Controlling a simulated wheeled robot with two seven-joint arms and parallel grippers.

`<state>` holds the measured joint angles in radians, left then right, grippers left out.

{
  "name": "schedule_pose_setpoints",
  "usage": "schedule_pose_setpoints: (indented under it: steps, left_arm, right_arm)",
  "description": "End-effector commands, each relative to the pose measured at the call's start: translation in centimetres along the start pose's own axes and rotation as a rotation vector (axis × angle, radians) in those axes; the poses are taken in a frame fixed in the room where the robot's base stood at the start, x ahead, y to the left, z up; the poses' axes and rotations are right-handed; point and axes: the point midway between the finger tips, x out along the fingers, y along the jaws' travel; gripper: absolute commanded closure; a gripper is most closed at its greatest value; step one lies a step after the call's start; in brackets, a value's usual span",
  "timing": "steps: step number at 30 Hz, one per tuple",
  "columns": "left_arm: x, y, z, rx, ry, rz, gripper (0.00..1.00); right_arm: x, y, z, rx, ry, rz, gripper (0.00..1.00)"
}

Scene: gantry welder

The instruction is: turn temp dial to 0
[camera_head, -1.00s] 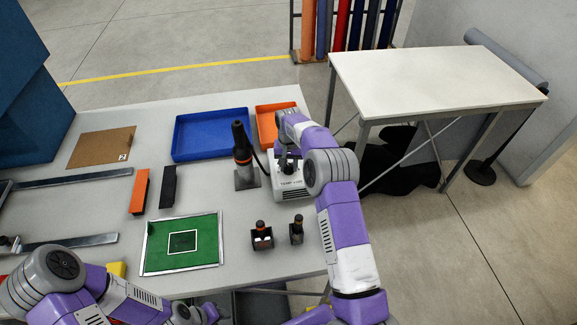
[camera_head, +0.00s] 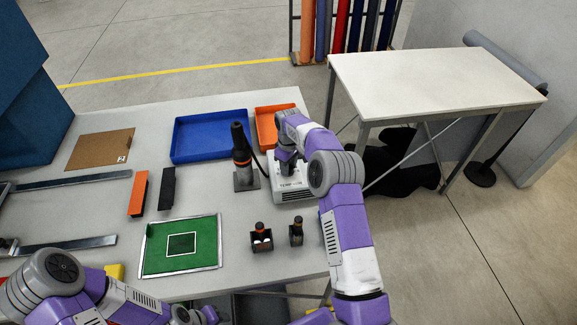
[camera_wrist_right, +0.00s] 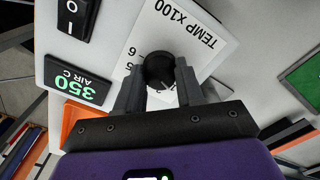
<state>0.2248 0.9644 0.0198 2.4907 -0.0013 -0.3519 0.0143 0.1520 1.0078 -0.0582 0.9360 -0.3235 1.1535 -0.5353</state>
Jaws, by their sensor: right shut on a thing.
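The temp dial is a black round knob (camera_wrist_right: 158,70) on a white panel marked TEMP X100, with a 6 and a 5 beside it in the right wrist view. It belongs to the white station box (camera_head: 292,194) near the table's right edge. My right gripper (camera_wrist_right: 158,76) has its fingers on both sides of the knob and is shut on it. In the head view the right gripper (camera_head: 287,158) is over the box and hides the knob. My left arm is at the lower left; its fingers do not show.
A green display (camera_wrist_right: 80,82) reads 350 AIR C, beside a black rocker switch (camera_wrist_right: 77,17). Blue (camera_head: 209,136) and orange (camera_head: 265,130) trays lie behind. A green mat (camera_head: 180,246) lies in front.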

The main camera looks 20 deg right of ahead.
Motion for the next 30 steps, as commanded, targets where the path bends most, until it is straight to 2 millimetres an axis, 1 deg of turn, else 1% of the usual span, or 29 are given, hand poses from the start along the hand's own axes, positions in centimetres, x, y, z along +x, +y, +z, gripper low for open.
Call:
schedule_pose_setpoints:
  steps: [6, 15, 21, 30]
  left_arm:
    - [-0.05, 0.02, 0.00, 0.000, 0.000, 0.000, 0.57]
    - [-0.10, 0.04, 0.00, 0.000, 0.000, 0.000, 0.57]
    - [-0.11, 0.04, 0.01, 0.000, 0.000, 0.000, 0.57]
    - [-0.11, 0.04, 0.01, 0.000, 0.000, 0.000, 0.57]
  right_arm:
    - [-0.04, 0.07, -0.01, -0.176, 0.001, 0.000, 0.93]
    - [-0.06, 0.08, -0.04, -0.340, 0.001, 0.000, 0.93]
    - [-0.06, 0.09, -0.05, -0.390, 0.001, 0.001, 0.93]
    - [-0.06, 0.10, -0.05, -0.407, 0.001, 0.001, 0.93]
